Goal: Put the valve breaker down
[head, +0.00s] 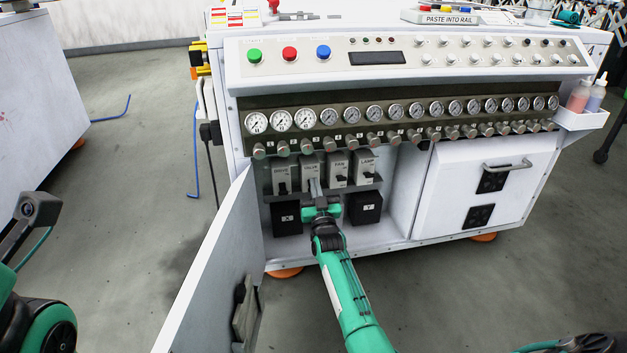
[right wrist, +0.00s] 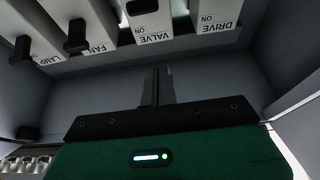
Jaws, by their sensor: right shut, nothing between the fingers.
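The valve breaker (head: 308,168) is second from left in a row of grey breakers in the open cabinet bay. My right gripper (head: 313,184) is in front of it, shut and empty, hiding its lower part and lever in the head view. In the right wrist view, upside down, the shut fingertips (right wrist: 157,72) stand apart from the labelled face of the valve breaker (right wrist: 153,28). A dark slot shows at the top edge there; the lever's position is unclear. My left gripper is not in view.
The drive breaker (head: 281,174) is just left; the fan breaker (head: 337,165) and lamp breaker (head: 366,163) are right. Black boxes (head: 365,208) sit below. Gauges (head: 351,114) and knobs line the panel above. The open door (head: 215,260) stands at the left.

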